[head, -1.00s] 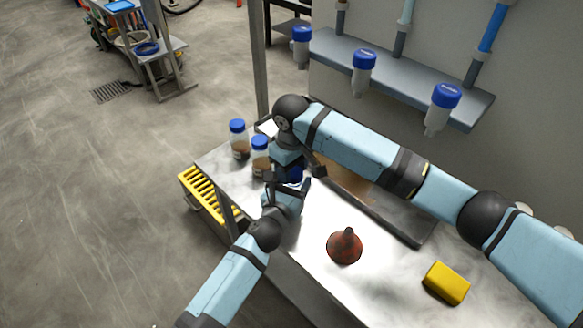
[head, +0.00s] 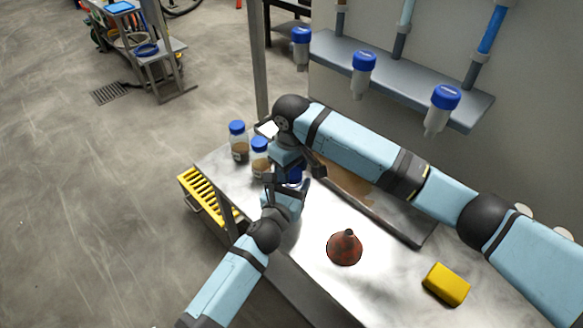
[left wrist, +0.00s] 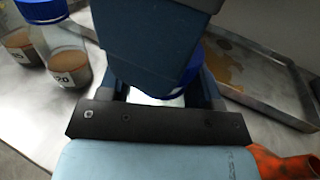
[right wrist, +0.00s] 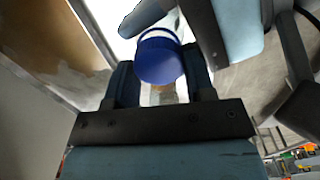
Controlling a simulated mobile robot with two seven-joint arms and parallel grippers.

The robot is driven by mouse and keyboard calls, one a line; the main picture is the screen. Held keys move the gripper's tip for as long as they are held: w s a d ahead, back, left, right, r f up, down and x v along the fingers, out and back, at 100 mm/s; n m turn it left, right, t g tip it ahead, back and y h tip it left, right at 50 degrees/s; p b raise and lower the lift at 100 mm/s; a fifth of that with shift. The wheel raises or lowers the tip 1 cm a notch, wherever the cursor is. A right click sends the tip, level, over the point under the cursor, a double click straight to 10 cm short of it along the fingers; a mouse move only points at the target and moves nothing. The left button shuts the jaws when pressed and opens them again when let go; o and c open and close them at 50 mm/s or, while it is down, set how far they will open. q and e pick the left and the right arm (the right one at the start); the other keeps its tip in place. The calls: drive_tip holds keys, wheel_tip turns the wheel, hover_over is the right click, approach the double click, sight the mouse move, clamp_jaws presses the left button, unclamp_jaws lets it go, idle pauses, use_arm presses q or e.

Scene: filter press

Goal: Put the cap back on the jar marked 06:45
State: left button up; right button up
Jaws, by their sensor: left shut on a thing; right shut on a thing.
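A blue cap (right wrist: 160,60) is between the fingers of my right gripper (right wrist: 162,85), which is shut on it. In the head view the cap (head: 296,174) is small and partly covered by my right gripper (head: 298,168). My left gripper (head: 288,190) is close below and shut on a jar (left wrist: 145,98), of which only a pale strip shows between its fingers, under the blue edge of the cap. The cap is over the jar's top; I cannot tell whether it is seated. The held jar's marking is hidden.
Two blue-capped jars with brown contents, one at the back (head: 238,141) and one nearer (head: 260,158), stand left of the grippers. A tray with brown liquid (head: 400,226), a red funnel (head: 344,248) and a yellow sponge (head: 446,284) are on the bench. Blue-topped vessels (head: 364,62) hang at the shelf.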

drive_tip(key=shift+f, duration=0.4)
use_arm(q)
drive_tip(key=shift+s+d+r, duration=0.15)
drive_tip(key=shift+d+r, duration=0.05)
drive_tip(key=shift+r, duration=0.05)
use_arm(e)
drive_tip(key=shift+d+f, duration=0.15)
drive_tip(key=shift+f, duration=0.35)
drive_tip(key=shift+r, duration=0.4)
drive_tip(key=shift+w+r, duration=0.1)
drive_tip(key=shift+r, duration=0.1)
idle(0.4)
use_arm(q)
drive_tip(key=shift+a+f, duration=0.15)
drive_tip(key=shift+f, duration=0.1)
use_arm(e)
drive_tip(key=shift+r, duration=0.35)
drive_tip(key=shift+f, duration=0.4)
idle(0.3)
